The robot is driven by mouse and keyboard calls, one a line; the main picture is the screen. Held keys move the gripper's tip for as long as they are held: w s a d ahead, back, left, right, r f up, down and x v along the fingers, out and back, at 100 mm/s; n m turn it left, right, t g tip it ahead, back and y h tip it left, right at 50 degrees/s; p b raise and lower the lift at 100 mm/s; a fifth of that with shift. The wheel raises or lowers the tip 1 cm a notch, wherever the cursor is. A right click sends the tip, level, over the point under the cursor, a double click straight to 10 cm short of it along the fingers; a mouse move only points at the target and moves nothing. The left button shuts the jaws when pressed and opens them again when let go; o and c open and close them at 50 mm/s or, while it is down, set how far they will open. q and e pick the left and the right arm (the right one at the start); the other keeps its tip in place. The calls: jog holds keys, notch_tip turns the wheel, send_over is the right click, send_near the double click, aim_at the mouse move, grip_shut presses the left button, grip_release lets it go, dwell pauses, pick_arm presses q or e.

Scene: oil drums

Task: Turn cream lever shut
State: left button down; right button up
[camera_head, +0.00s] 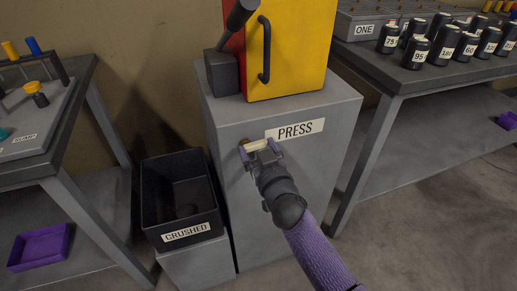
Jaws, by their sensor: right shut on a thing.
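The cream lever (257,146) sticks out sideways from a brownish pivot (244,142) on the front of the grey press cabinet (229,118), just below the PRESS label (295,130). It lies nearly level in the picture, its free end to the right. My right gripper (262,151) is shut on the lever, with its fingers on either side. The fingers hide part of the lever. My left gripper is not in view.
A black CRUSHED bin (150,205) stands on a grey block left of the cabinet. A yellow press door (300,45) with a black handle is above. A left bench (70,105) and a right table (400,85) with numbered black drums flank the cabinet.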

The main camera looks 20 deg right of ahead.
jog(key=n, duration=0.1)
jog(key=n+p, duration=0.1)
jog(key=n, duration=0.1)
jog(key=shift+a+r, duration=0.1)
jog(key=shift+r, duration=0.2)
jog(key=n, duration=0.5)
jog(key=shift+a+r+n+p, duration=0.35)
jog(key=shift+n+p, duration=0.05)
jog(key=n, duration=0.2)
jog(key=shift+a+n, duration=0.2)
jog(key=shift+n, duration=0.1)
jog(key=n, duration=0.3)
jog(key=shift+a+r, duration=0.1)
jog(key=shift+a, duration=0.2)
jog(key=shift+a+n, duration=0.15)
jog(key=shift+n, duration=1.15)
